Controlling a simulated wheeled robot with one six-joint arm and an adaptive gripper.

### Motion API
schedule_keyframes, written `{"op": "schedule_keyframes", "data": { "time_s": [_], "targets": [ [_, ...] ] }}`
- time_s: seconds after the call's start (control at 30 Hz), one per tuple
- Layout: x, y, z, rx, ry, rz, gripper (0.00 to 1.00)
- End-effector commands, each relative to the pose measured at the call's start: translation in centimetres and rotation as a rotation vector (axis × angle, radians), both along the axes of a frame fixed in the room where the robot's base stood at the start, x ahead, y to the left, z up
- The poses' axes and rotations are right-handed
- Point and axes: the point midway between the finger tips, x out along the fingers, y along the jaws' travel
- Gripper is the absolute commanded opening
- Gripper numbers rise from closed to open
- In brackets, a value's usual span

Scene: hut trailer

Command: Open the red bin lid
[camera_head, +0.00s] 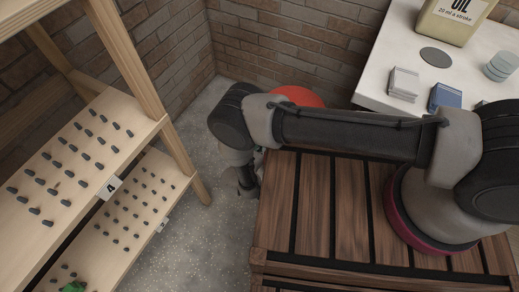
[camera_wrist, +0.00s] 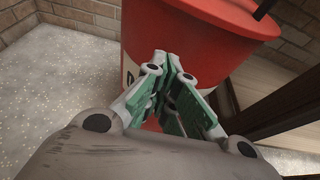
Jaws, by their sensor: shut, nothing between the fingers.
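The red bin shows as a small red patch (camera_head: 298,96) behind my arm in the head view, by the brick corner. In the wrist view the red bin (camera_wrist: 150,45) fills the upper middle, with a red lid (camera_wrist: 225,14) on top and a dark bar or handle at the upper right. The lid looks down on the bin. My gripper (camera_wrist: 172,62) is shut and empty, its green fingers in front of the bin's side, below the lid rim. I cannot tell whether the fingertips touch the bin. In the head view my gripper (camera_head: 248,185) hangs low beside the slatted wooden surface.
A wooden shelf (camera_head: 150,100) with several dark pegs stands at the left. A slatted wooden surface (camera_head: 310,200) lies under my arm. A white table (camera_head: 380,75) at the upper right holds an oil can (camera_head: 450,22) and small blocks. Grey floor (camera_head: 205,235) is clear between shelf and slats.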

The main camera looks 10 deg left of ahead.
Motion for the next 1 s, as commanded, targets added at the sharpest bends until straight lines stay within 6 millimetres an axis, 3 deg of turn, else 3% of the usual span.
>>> {"op": "schedule_keyframes", "data": {
  "time_s": [0.17, 0.2, 0.43, 1.0],
  "targets": [
    [3.4, -1.4, -1.3, 0.0, 0.0, -0.005, 0.0],
    [3.6, -1.2, -0.8, 0.001, 0.0, 0.0, 0.0],
    [3.4, -1.2, 2.2, 0.0, 0.001, 0.0, 0.0],
    [3.4, -0.9, 3.1, 0.004, 0.007, 0.0, 0.0]
  ]
}}
